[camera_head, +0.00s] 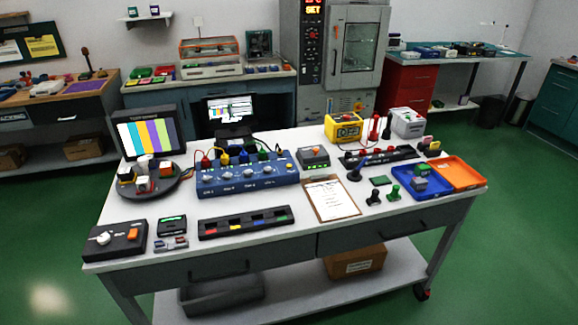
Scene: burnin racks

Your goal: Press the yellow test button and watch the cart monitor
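A cart (270,216) with a white top fills the middle of the view. A monitor (148,138) showing vertical colour bars stands at its back left. A second, smaller dark screen (230,109) with a white window stands at the back middle. A blue unit (248,185) with several knobs and coloured plugs sits in the cart's centre. A small yellow round spot, perhaps the test button (289,166), shows on its right end; whether it is pressed is too small to tell. A yellow box (342,128) reading "OFF" stands at the back right. Neither gripper is in view.
A clipboard (331,199), a black strip (245,223) with coloured marks, a black switch box (115,241), a blue tray (423,180) and an orange tray (459,173) crowd the cart top. A round dark tray (153,188) holds several cubes. Green floor is clear at right.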

